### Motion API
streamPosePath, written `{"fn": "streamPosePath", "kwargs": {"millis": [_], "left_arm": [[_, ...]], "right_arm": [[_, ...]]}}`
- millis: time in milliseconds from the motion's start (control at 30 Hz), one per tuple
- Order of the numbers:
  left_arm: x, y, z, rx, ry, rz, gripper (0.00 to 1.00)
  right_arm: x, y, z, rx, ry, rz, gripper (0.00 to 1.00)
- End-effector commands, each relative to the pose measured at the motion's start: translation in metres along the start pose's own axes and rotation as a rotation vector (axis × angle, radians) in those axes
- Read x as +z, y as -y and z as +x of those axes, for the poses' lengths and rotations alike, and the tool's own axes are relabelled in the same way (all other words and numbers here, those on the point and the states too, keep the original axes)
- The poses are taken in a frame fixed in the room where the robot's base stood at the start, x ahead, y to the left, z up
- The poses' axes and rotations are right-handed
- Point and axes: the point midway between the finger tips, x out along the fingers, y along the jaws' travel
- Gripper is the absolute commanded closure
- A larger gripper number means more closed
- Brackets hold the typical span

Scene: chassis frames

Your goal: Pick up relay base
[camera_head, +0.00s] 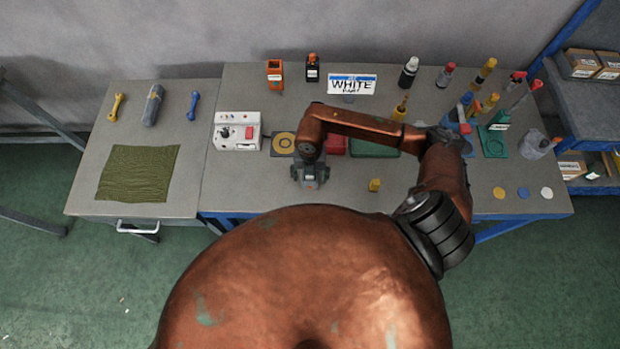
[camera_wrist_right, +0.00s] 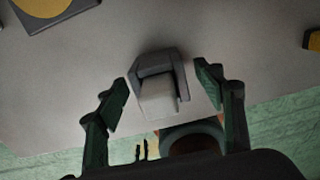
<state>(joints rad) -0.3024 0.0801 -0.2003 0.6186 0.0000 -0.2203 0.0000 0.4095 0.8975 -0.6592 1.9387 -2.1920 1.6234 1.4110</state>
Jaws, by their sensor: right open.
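In the right wrist view, a small dark-grey part with a paler block at its front, which looks like the relay base (camera_wrist_right: 158,85), sits on the grey table near its front edge. My right gripper (camera_wrist_right: 163,92) is open. Its two green fingers stand on either side of the part, with gaps visible on both sides. In the head view my right gripper (camera_head: 309,180) points down over the front of the table, and the part is hidden under it. My left gripper is not in view.
A small yellow piece (camera_head: 375,185) stands to the right of the gripper. Behind are a white control box (camera_head: 237,131), a yellow-ringed pad (camera_head: 283,143), a red block (camera_head: 336,145) and a green tray (camera_head: 374,150). Bottles and tools crowd the right. A green cloth (camera_head: 139,173) lies left.

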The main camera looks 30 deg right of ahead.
Motion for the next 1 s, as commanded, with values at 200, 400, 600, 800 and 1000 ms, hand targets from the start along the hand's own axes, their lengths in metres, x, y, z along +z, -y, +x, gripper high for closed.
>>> {"fn": "streamPosePath", "kwargs": {"millis": [200,400,600,800,1000], "left_arm": [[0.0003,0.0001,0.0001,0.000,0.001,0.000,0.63],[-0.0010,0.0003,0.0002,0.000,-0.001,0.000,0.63],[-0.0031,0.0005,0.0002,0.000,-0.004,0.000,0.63],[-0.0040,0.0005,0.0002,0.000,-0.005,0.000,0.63],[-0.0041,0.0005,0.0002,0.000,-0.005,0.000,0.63]], "right_arm": [[0.0001,0.0003,0.0015,0.000,0.000,0.000,0.38],[0.0002,0.0003,0.0013,-0.001,0.000,0.000,0.51],[0.0002,0.0003,0.0011,-0.001,0.000,0.000,0.65],[0.0002,0.0003,0.0011,-0.001,0.000,0.000,0.78],[0.0003,0.0001,0.0008,0.000,0.000,0.000,0.86]]}}
